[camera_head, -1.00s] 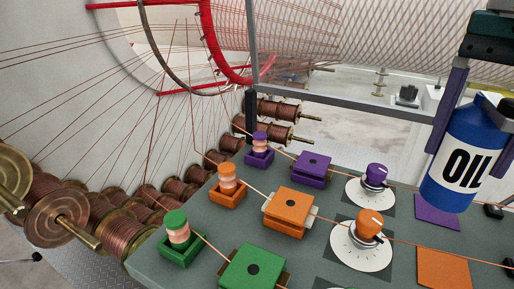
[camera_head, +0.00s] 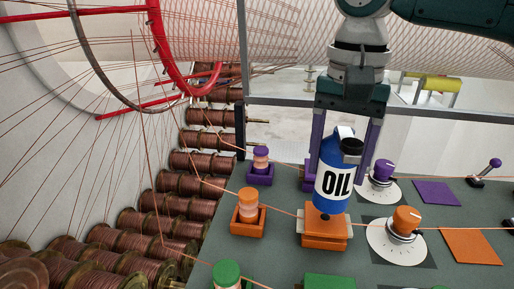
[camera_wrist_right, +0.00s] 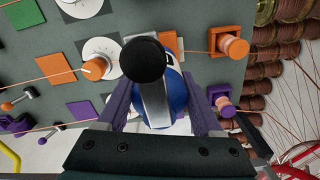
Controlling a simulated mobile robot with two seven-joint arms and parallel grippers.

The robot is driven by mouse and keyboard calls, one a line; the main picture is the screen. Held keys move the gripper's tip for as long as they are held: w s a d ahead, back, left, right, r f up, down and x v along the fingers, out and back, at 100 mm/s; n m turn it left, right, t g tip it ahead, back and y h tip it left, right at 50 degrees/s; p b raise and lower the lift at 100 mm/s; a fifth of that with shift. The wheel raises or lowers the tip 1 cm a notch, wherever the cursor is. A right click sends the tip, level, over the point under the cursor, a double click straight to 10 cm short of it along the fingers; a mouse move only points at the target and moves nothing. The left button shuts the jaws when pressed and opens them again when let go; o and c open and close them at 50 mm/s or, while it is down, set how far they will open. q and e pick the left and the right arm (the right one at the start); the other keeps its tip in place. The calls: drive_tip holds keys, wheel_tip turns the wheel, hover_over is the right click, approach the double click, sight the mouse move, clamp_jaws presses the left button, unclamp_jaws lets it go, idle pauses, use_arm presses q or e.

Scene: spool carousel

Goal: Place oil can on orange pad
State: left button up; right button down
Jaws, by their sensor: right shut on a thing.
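The blue oil can (camera_head: 333,188) with a white OIL label and a black cap is between the purple fingers of my right gripper (camera_head: 337,172). The gripper is shut on it from above, and the can tilts slightly. In the head view it overlaps the orange block (camera_head: 323,238) and appears held above it. The can's black cap also shows in the right wrist view (camera_wrist_right: 144,60). The orange pad (camera_head: 470,246) lies bare on the bench at the right, and shows in the right wrist view (camera_wrist_right: 54,68). My left gripper is not in view.
An orange knob on a white dial (camera_head: 392,242) stands between the can and the orange pad. A purple knob (camera_head: 383,169) and a bare purple pad (camera_head: 437,193) are farther back. Orange wire (camera_head: 450,229) runs past the pad. Copper spools (camera_head: 160,205) line the left.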

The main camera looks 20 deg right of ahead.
sight(333, 181)
drive_tip(key=shift+f, duration=1.55)
drive_tip(key=shift+f, duration=0.15)
drive_tip(key=shift+c, duration=0.2)
unclamp_jaws()
wheel_tip(333, 181, up, 12)
drive_tip(key=shift+r, duration=0.15)
